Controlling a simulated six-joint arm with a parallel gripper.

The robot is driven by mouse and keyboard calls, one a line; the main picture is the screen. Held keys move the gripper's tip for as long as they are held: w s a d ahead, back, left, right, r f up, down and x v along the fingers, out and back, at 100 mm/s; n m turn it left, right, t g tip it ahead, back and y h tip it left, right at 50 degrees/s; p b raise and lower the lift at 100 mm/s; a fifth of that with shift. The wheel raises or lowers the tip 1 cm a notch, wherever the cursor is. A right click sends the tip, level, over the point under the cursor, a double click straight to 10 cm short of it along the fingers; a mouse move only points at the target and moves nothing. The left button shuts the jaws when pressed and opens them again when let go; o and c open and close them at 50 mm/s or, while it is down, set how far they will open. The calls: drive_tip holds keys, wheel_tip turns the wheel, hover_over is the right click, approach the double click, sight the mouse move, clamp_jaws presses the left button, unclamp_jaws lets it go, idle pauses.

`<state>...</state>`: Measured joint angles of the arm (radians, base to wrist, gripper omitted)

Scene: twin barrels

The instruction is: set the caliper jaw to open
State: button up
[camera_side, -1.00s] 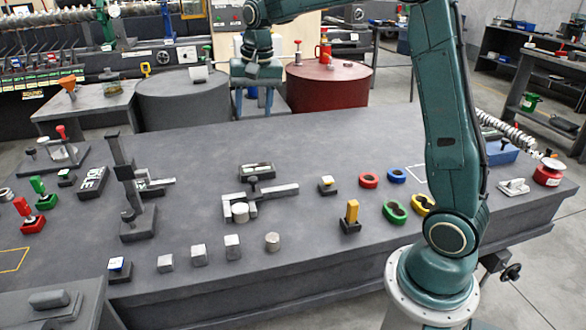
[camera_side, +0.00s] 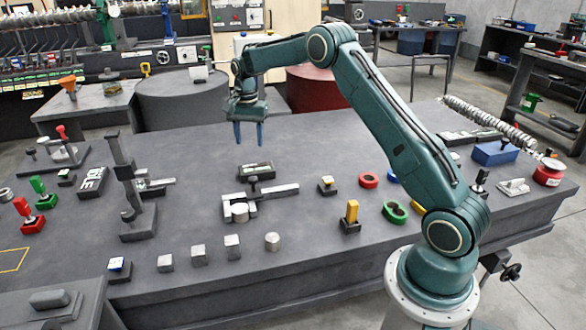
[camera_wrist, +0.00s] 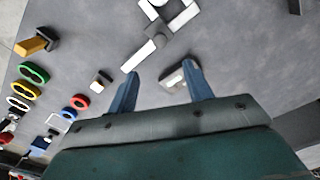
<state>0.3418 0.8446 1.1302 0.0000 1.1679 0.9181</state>
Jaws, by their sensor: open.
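The caliper (camera_side: 280,191) lies near the middle of the grey table, a grey bar with jaws at its left end and a dark upright knob (camera_side: 253,182) on it. A short silver cylinder (camera_side: 240,214) sits at the jaws; I cannot tell whether they touch it. In the wrist view the caliper (camera_wrist: 183,19) is at the top, ahead of the fingers. A dark box with a pale label (camera_side: 256,170) lies just behind it. My gripper (camera_side: 249,140) is open and empty, pointing down above the table behind the caliper. Its blue fingers also show in the wrist view (camera_wrist: 160,68).
A tall dark stand (camera_side: 128,185) is left of the caliper. Several silver blocks (camera_side: 198,255) line the front. A yellow-handled lever (camera_side: 351,215) and coloured rings (camera_side: 368,180) are to the right. The table behind the caliper is mostly clear.

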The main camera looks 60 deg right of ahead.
sight(253, 178)
drive_tip(key=shift+f, duration=0.1)
wheel_tip(253, 178, down, 14)
drive_tip(key=shift+r, duration=0.2)
idle(0.6)
